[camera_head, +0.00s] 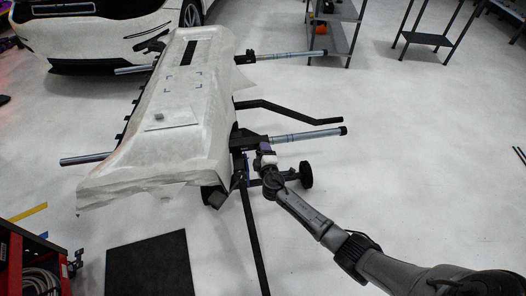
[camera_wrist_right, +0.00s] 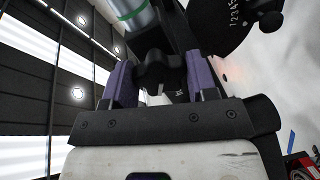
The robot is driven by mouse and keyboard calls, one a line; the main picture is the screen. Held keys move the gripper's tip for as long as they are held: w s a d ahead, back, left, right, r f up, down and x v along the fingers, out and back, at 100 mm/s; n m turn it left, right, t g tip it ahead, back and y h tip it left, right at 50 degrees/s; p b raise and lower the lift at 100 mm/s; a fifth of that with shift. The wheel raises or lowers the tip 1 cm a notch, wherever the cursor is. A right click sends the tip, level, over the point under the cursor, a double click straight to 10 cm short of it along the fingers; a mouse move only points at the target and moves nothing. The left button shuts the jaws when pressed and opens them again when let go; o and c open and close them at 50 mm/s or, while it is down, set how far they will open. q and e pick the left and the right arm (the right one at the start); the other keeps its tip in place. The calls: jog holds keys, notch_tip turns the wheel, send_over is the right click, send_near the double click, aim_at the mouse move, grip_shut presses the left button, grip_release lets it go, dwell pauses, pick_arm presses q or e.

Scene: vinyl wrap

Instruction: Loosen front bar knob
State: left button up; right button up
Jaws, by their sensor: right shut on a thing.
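The front bar (camera_head: 304,136) is a silver tube with a black end, sticking out to the right from the near end of the stand under the wrapped panel (camera_head: 180,110). In the right wrist view the bar (camera_wrist_right: 150,22) shows at the top with a green band. The black front bar knob (camera_wrist_right: 160,66) sits below it, between the two purple fingers of my right gripper (camera_wrist_right: 161,82). The gripper is shut on the knob. In the head view my right gripper (camera_head: 266,149) is small beside the bar's base, and the knob is hidden there. My left gripper is not in view.
A black wheel (camera_head: 306,174) and dark stand legs are close to my right gripper. A second silver bar (camera_head: 290,56) is at the far end. A white car (camera_head: 110,30) and grey shelves (camera_head: 335,30) stand behind.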

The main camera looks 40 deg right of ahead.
jog(key=shift+w+a+r+n+h+p, duration=0.1)
jog(key=shift+n+h+p, duration=0.6)
jog(key=shift+n, duration=2.5)
jog(key=shift+s+d+r+n+h+p, duration=0.2)
jog(key=shift+n+p, duration=0.85)
jog(key=shift+n, duration=2.15)
jog(key=shift+w+a+f+n+h+p, duration=0.15)
jog(key=shift+n+h+p, duration=0.6)
jog(key=shift+n, duration=2.45)
jog(key=shift+a, duration=0.1)
jog(key=o, duration=0.9)
